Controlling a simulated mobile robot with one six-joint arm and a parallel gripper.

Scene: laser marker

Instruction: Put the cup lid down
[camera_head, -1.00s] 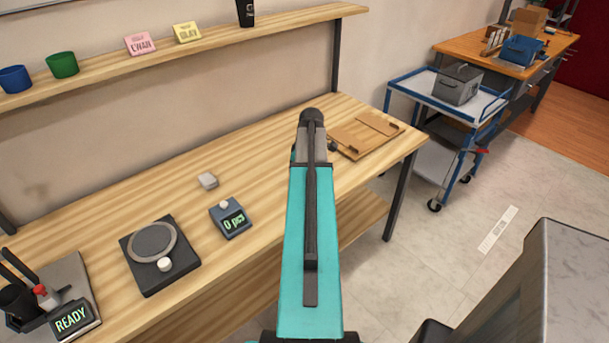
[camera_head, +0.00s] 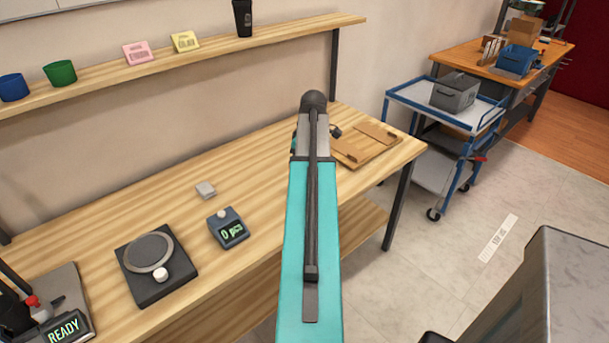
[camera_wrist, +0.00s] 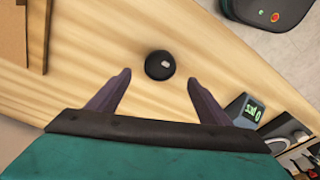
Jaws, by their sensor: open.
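The cup lid (camera_wrist: 160,65) is round and black with a small pale spot. It shows in the wrist view on the wooden table (camera_wrist: 100,60), just beyond my fingertips and roughly centred between them. My gripper (camera_wrist: 158,77) is open, its two fingers apart and nothing held between them. The lid appears apart from both fingers; the height between them is hard to judge. In the head view my arm covers much of this area, and I cannot make out the lid for sure. A tall black cup (camera_head: 243,17) stands on the wall shelf.
A wooden board (camera_head: 365,146) lies at the table's right end. A blue cart (camera_head: 400,92) stands beyond the table's right end.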

